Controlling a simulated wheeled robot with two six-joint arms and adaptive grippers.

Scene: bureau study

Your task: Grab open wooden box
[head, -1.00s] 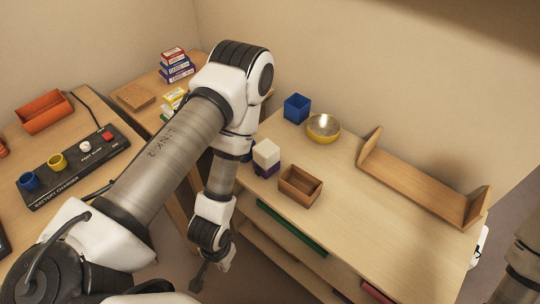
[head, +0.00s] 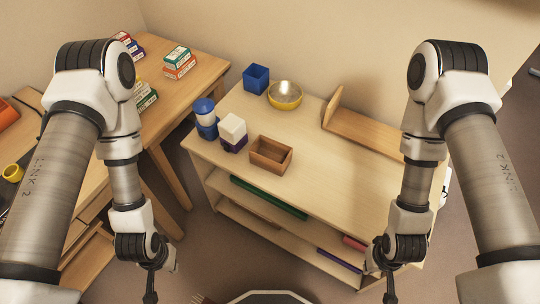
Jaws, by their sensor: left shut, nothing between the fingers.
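The open wooden box (head: 271,155) is small, brown and rectangular. It sits upright near the front edge of the light wooden shelf top (head: 335,185), with its open side up and nothing visible inside. My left gripper (head: 150,293) hangs at the lower left, shut and empty, in front of the shelf unit and well apart from the box. My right gripper (head: 389,293) hangs at the lower right, also apart from the box. Its fingertips are small and dark, and their opening is hard to make out.
White-and-purple blocks (head: 233,131) and blue containers (head: 205,119) stand just left of the box. A blue cube cup (head: 256,78) and a yellow bowl (head: 285,95) are behind it. A wooden rack (head: 363,133) stands right. The shelf top right of the box is clear.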

